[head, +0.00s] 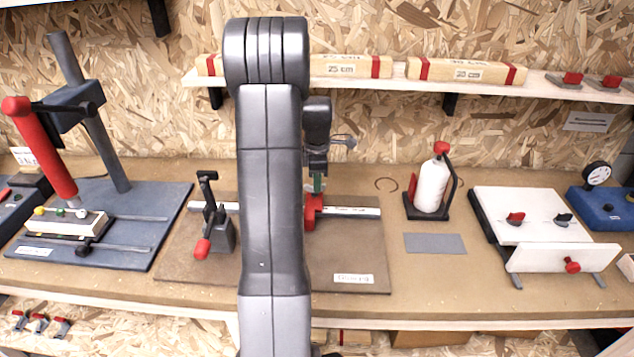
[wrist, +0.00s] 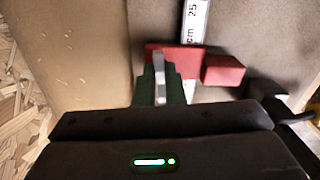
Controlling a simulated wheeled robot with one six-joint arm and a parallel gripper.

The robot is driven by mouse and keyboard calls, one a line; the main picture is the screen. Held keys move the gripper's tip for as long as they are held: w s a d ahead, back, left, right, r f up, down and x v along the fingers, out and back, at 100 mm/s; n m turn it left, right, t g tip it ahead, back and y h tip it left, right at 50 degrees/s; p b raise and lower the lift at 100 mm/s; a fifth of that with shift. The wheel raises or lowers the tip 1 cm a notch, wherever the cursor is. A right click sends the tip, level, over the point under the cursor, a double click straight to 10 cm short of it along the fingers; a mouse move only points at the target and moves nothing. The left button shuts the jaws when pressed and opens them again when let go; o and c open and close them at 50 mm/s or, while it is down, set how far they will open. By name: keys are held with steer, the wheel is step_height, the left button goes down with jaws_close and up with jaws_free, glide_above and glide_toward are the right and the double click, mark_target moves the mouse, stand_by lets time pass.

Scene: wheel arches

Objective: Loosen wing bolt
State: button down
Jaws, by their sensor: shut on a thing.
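A red slider block (head: 312,212) sits on the metal rail with a scale, just right of my arm in the head view. In the wrist view the red block (wrist: 222,71) lies across the rail (wrist: 194,22). A grey metal wing bolt (wrist: 159,63) stands at the left part of the block. My gripper (wrist: 160,82) is shut on the wing bolt, with a green finger on each side of it. In the head view my gripper (head: 317,184) points down onto the block. The head view is too small to show the bolt.
My arm hides the middle of the brown board (head: 345,255). A black clamp with a red handle (head: 203,247) stands left of it. A white bottle (head: 431,188) in a black stand is to the right. A shelf (head: 395,88) with wooden blocks runs behind.

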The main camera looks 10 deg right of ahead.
steer(key=shift+n, duration=0.4)
steer(key=c, duration=1.5)
jaws_free()
step_height(320, 180, up, 14)
steer(key=b, duration=0.1)
steer(key=shift+f, duration=0.15)
step_height(320, 180, down, 14)
steer(key=shift+r+p, duration=0.1)
steer(key=shift+p, duration=0.4)
